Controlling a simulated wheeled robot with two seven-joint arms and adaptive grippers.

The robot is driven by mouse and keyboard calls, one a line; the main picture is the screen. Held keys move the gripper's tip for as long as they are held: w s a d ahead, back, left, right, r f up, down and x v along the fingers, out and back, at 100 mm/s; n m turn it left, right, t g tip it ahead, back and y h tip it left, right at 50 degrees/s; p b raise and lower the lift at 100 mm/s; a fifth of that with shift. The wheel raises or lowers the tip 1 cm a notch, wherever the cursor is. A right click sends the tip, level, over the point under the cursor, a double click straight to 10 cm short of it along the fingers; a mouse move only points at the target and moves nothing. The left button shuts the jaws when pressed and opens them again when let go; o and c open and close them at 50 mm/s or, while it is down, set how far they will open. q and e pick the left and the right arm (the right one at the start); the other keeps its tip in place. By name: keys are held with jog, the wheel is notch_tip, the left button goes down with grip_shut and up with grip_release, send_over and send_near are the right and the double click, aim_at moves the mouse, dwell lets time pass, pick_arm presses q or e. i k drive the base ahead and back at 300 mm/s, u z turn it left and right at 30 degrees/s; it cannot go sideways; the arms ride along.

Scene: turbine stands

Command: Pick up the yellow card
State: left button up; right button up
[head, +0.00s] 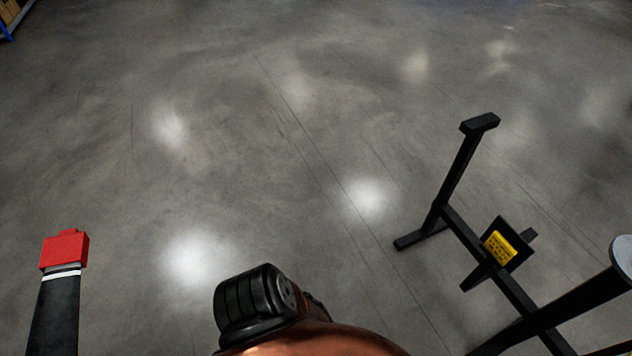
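The yellow card (499,247) is small and has dark markings on its face. It rests on a small black plate (519,257) fixed to the black metal stand (464,232), at the right of the head view. The card is tilted as seen here, and nothing covers it. Neither of my grippers shows in this view, so I cannot see their positions relative to the card.
A black post with a red top (64,250) and white band stands at the lower left. A ridged black part on a copper-coloured surface (320,341) fills the bottom middle; I cannot tell what it is. The grey concrete floor (270,130) is clear in the middle.

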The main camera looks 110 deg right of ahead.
aim_at(496, 244)
jog(key=u, duration=5.2)
jog(key=i, duration=0.95)
jog(key=u, duration=1.75)
